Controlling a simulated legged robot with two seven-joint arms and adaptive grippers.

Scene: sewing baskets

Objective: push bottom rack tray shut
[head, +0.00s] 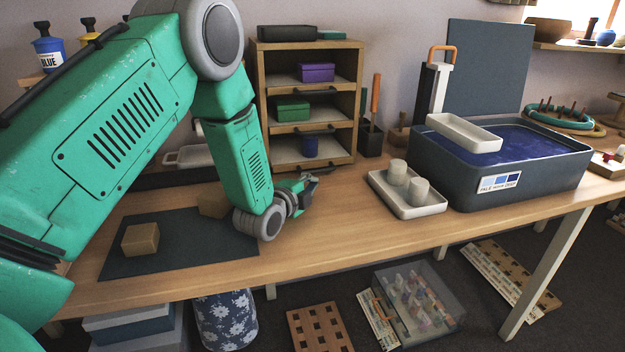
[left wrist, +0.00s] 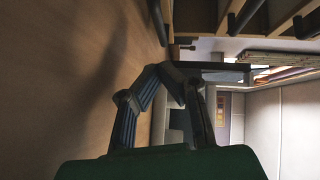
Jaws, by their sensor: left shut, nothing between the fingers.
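The wooden rack (head: 356,105) stands at the back of the table with its open front facing me. How far the tray sticks out is hard to tell. My left gripper (head: 308,184) is low over the table in front of the rack, just below the bottom tray in the picture. In the left wrist view its fingers (left wrist: 172,78) are shut and empty, near the tabletop. Whether they touch the tray cannot be told. My right gripper is out of view.
A middle tray with a green box (head: 292,109) and an upper one with a purple box (head: 317,72) sit above. A white tray with two pale cylinders (head: 419,189) and a blue-filled basin (head: 493,200) stand right. A dark mat (head: 185,257) carries tan blocks.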

